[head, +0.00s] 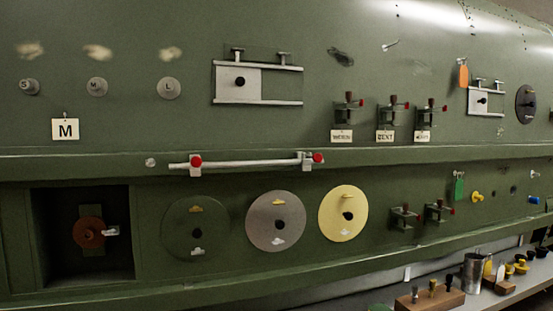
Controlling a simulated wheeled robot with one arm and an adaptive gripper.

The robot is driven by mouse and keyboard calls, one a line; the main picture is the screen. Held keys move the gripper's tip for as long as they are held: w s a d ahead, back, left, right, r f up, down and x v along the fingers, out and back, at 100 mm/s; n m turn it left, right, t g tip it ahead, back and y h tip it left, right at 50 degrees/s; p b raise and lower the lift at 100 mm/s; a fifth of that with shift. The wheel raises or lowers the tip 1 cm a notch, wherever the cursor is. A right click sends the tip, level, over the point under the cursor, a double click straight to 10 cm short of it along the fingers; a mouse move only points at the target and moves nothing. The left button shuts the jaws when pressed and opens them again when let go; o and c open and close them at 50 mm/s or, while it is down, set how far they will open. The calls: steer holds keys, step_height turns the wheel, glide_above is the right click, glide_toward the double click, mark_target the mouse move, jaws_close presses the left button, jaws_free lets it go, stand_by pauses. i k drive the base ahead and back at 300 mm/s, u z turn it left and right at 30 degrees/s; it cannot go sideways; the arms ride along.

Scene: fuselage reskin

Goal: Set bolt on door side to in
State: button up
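A pale horizontal rod (245,163) runs along the ledge of the green fuselage wall. It passes through two light brackets, and a red knob (196,161) shows near the left one and another red knob (318,158) at the right one. A smaller similar plate (481,101) is at the far right. No label reads "door side", so I cannot tell which part is that bolt. My gripper is not in view.
A recessed box (60,235) with a rusty disc (89,233) is at lower left. Green, grey and yellow discs (343,213) line the lower wall. Several small red-tipped clamps (348,108) sit at the right. A shelf (400,290) with a metal cup (474,272) and wooden blocks is below.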

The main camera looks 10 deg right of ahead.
mark_target(196, 161)
steer(key=z, duration=0.8)
steer(key=k, duration=0.85)
steer(key=u, duration=2.25)
